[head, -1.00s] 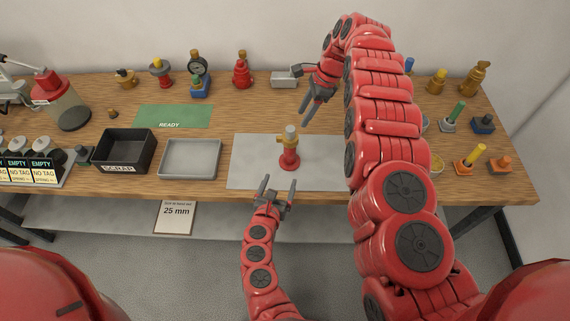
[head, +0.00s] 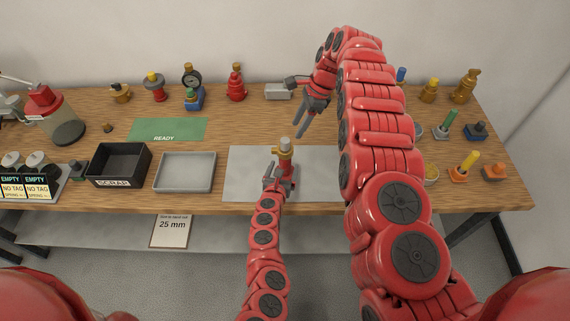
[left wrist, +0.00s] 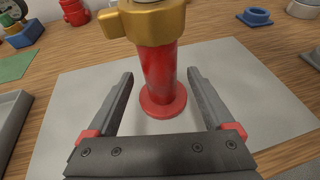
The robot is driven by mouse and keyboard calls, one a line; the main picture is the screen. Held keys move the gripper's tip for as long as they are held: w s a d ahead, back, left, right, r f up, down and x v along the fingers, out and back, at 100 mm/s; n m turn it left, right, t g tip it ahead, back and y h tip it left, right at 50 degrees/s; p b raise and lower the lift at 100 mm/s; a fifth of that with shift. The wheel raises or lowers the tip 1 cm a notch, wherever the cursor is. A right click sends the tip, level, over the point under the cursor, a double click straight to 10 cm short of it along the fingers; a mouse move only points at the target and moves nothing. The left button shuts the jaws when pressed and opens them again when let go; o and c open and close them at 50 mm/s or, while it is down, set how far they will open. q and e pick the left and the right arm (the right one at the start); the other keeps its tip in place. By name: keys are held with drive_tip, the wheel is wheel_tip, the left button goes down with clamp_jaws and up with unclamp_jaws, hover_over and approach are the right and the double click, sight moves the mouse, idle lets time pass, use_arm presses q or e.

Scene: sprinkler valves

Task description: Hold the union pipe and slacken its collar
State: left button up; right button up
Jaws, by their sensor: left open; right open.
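The union pipe (head: 288,170) stands upright on a grey mat (head: 245,172), with a red body, a round red base and a brass collar (head: 285,150) near its top. In the left wrist view, the red body (left wrist: 160,78) rises ahead of and between my fingers, with the brass collar (left wrist: 155,22) above. My left gripper (head: 277,175) is open at the near side of the pipe; a gap shows on each side of the body. It partly hides the pipe's base in the head view. My right gripper (head: 310,118) is open and empty, above and behind the pipe to the right.
A grey tray (head: 185,186) and a black scrap bin (head: 118,180) stand left of the mat. A green ready mat (head: 167,129) lies behind them. Several fittings line the bench's back and right side. My right arm hides the mat's right part.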

use_arm(q)
drive_tip(key=shift+x, duration=0.95)
drive_tip(key=shift+w+f, duration=0.1)
drive_tip(key=shift+w, duration=0.15)
clamp_jaws()
unclamp_jaws()
